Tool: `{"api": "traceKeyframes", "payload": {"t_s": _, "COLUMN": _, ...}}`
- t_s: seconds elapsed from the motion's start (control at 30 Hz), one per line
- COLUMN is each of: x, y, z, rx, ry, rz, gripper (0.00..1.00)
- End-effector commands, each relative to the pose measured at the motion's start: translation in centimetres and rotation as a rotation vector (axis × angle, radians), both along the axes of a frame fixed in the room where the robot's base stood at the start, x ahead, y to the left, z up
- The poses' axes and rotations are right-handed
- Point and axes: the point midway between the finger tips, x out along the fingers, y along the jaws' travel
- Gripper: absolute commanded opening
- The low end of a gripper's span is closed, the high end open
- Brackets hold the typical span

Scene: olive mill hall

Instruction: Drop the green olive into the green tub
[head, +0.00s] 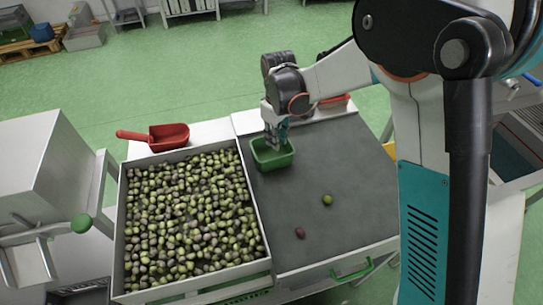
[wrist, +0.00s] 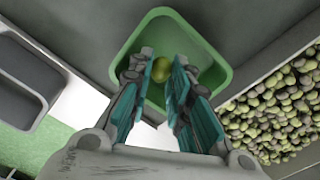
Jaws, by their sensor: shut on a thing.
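My gripper (head: 276,143) points down over the green tub (head: 274,163) at the back of the dark worktop. In the wrist view its two teal-padded fingers (wrist: 166,72) are closed around a yellow-green olive (wrist: 161,69) at their tips. The tub (wrist: 214,73) shows behind and around the fingers, with the olive over its inside. I cannot tell the exact height of the olive above the tub floor. In the head view the held olive is hidden by the fingers. Another green olive (head: 327,200) lies on the worktop, to the right in front of the tub.
A dark purple olive (head: 300,232) lies on the worktop (head: 350,165). A wide tray (head: 119,240) full of mixed olives stands left of the tub. A red scoop (head: 169,137) lies behind that tray. The worktop right of the tub is mostly clear.

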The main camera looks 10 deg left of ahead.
Motion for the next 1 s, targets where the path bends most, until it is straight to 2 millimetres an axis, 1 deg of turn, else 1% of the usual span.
{"api": "traceKeyframes", "payload": {"t_s": 0.17, "x": 0.0, "y": 0.0, "z": 0.0, "rx": 0.000, "ry": 0.000, "rz": 0.000, "gripper": 0.10}}
{"api": "traceKeyframes", "payload": {"t_s": 0.2, "x": 0.0, "y": 0.0, "z": 0.0, "rx": 0.000, "ry": 0.000, "rz": 0.000, "gripper": 0.20}}
{"api": "traceKeyframes", "payload": {"t_s": 0.3, "x": 0.0, "y": 0.0, "z": 0.1, "rx": 0.000, "ry": 0.000, "rz": 0.000, "gripper": 0.41}}
{"api": "traceKeyframes", "payload": {"t_s": 0.6, "x": 0.0, "y": 0.0, "z": 0.1, "rx": 0.000, "ry": 0.000, "rz": 0.000, "gripper": 0.41}}
{"api": "traceKeyframes", "payload": {"t_s": 0.73, "x": 0.0, "y": 0.0, "z": 0.7, "rx": 0.000, "ry": 0.000, "rz": 0.000, "gripper": 0.41}}
{"api": "traceKeyframes", "payload": {"t_s": 0.87, "x": 0.0, "y": 0.0, "z": 2.5, "rx": 0.000, "ry": 0.000, "rz": 0.000, "gripper": 0.41}}
{"api": "traceKeyframes", "payload": {"t_s": 1.0, "x": 0.0, "y": 0.0, "z": 5.4, "rx": 0.000, "ry": 0.000, "rz": 0.000, "gripper": 0.41}}
